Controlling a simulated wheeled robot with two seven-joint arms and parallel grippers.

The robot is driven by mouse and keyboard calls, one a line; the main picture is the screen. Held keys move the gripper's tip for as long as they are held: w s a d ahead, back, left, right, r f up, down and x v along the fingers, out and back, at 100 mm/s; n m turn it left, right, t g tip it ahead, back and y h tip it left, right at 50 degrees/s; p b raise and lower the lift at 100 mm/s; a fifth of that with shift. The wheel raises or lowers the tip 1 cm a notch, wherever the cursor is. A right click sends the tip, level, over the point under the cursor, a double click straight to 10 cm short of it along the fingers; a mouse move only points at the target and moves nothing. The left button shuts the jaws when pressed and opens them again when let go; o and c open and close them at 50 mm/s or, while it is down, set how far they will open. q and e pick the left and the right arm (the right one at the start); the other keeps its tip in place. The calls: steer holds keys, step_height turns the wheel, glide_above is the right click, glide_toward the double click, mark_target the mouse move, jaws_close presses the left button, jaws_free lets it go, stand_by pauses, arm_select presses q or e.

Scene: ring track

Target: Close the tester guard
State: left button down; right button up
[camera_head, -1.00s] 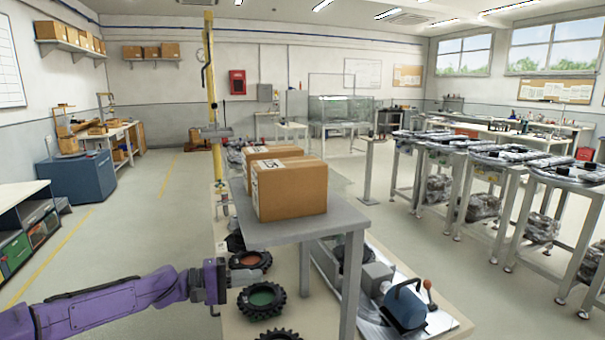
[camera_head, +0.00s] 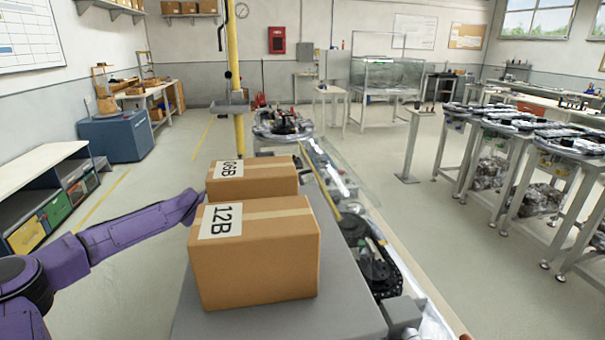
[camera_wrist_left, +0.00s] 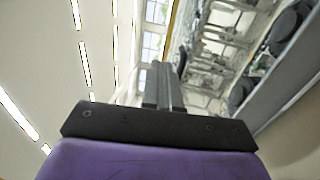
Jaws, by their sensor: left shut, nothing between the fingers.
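I cannot tell for sure which part is the tester guard. A clear-walled enclosure (camera_head: 390,75) stands on a white-legged stand at the back of the room, with a clear panel rising above it. My left arm comes in from the left in the head view and runs behind the boxes, which hide its gripper there. In the left wrist view my left gripper (camera_wrist_left: 163,85) shows its two grey fingers together, with nothing between them. It is apart from the enclosure. My right gripper is not in view.
Two cardboard boxes, a front one (camera_head: 255,265) and a rear one (camera_head: 250,183), sit on a grey raised shelf (camera_head: 350,310) close in front of me. A long bench with track parts runs beyond it. Several legged tables stand at right. Floor at left is open.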

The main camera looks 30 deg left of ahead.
mark_target(316, 177)
arm_select(q)
steer(key=w+d+p, duration=0.1)
steer(key=w+d, duration=0.1)
steer(key=w, duration=0.1)
steer(key=w+d+p, duration=0.1)
steer(key=w+d, duration=0.2)
steer(key=shift+w+d+p, duration=0.25)
steer(key=shift+d+p, duration=0.1)
steer(key=shift+d+r, duration=0.25)
steer(key=shift+d, duration=0.1)
steer(key=shift+d+r+p, duration=0.15)
steer(key=shift+d+p, duration=0.15)
steer(key=shift+w+f, duration=0.2)
steer(key=shift+w, duration=0.05)
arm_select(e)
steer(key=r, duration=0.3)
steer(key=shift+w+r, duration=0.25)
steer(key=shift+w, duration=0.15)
